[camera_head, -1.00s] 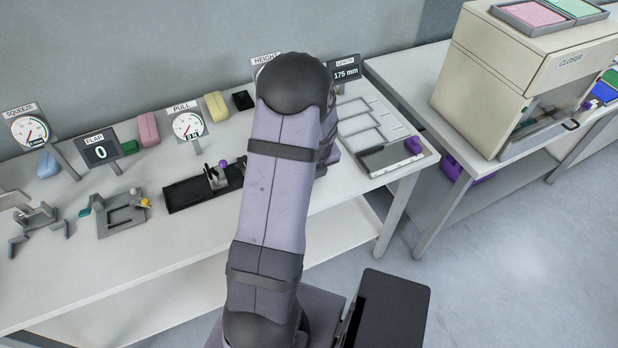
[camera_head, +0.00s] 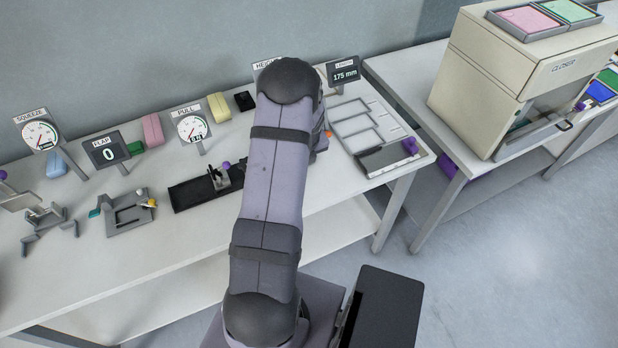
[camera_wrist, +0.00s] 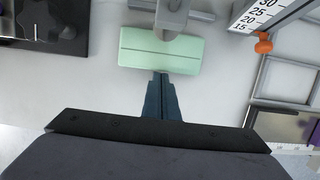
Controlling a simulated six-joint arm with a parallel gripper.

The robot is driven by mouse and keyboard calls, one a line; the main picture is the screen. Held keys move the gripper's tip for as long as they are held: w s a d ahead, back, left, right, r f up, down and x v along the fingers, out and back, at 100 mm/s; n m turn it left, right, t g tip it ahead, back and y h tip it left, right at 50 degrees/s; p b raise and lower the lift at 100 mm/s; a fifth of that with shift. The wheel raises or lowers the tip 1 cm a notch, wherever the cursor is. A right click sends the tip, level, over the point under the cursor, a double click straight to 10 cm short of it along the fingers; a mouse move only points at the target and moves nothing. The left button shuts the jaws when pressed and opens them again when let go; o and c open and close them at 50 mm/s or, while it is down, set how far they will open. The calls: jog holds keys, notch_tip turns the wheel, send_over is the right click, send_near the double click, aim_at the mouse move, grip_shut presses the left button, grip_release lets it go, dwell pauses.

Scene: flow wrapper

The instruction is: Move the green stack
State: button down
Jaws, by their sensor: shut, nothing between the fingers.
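A pale green block (camera_wrist: 160,50) with a thin dark line along its length lies on the white table in the wrist view. A grey metal post or arm stands over its middle and hides part of it. My gripper (camera_wrist: 161,76) is shut and empty, its fingertips just on the near side of the block; I cannot tell if they touch. In the head view my own arm hides the gripper and this block.
A scale plate (camera_wrist: 262,12) with an orange knob (camera_wrist: 264,44) stands right of the block, with a grey frame tray (camera_head: 368,125) beyond. A black fixture (camera_head: 205,188) lies left. The closer machine (camera_head: 520,80) carries pink and green sheets on top.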

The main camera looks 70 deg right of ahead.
jog(key=shift+s+a, duration=0.3)
jog(key=shift+s, duration=0.05)
jog(key=shift+s+a+f+b, duration=0.1)
jog(key=shift+s+a+b, duration=0.25)
jog(key=shift+s+a, duration=0.9)
jog(key=b+v, duration=0.1)
jog(key=v, duration=0.9)
jog(key=shift+w, duration=0.15)
jog(key=b, duration=0.3)
jog(key=shift+w+f, duration=0.1)
